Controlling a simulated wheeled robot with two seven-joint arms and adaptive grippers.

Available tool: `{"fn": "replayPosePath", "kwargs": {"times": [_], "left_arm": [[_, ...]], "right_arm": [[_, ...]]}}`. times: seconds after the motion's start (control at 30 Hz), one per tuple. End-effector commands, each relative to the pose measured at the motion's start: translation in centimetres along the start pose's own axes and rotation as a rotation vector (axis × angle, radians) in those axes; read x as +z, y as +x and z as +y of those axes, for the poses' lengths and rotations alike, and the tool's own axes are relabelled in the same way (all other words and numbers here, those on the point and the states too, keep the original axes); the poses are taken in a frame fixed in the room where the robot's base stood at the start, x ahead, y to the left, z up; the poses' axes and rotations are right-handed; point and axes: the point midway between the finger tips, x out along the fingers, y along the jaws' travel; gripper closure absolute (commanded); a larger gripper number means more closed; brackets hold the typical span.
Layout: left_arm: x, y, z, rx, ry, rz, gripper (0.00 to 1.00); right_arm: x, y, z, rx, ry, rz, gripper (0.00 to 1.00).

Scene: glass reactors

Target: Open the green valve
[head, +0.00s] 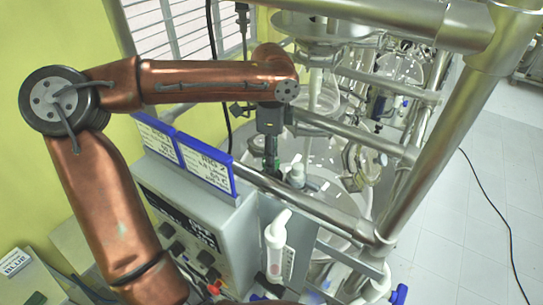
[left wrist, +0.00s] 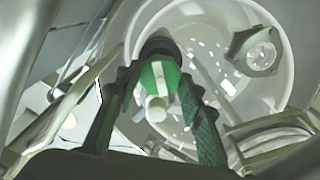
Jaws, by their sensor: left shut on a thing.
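The green valve (left wrist: 147,77) shows in the left wrist view as a round green cap with a pale bar across it. It sits between the fingertips of my left gripper (left wrist: 158,84), which is shut on it. In the head view my left gripper (head: 271,158) points down among the glassware, beside a white fitting. There the valve cannot be made out clearly, as the fingers cover it. My right gripper is not in view.
A steel frame post (head: 440,130) and rails stand right of the gripper. A grey control box (head: 215,220) with blue-edged labels (head: 205,165) is in front. Round glass vessels (left wrist: 225,75) lie beneath. Open floor (head: 490,170) is at right.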

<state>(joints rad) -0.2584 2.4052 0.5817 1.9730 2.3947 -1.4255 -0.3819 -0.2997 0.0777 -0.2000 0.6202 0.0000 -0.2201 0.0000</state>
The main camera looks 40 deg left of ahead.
Motion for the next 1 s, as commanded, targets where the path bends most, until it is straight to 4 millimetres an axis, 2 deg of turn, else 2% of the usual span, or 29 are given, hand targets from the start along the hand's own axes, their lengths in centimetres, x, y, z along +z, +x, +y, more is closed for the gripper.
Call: {"fn": "replayPosePath", "kwargs": {"times": [1.0], "left_arm": [[0.04,-0.08,-0.17,-0.002,-0.963,0.001,0.89]], "right_arm": [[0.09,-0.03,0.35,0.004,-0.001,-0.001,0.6]]}}
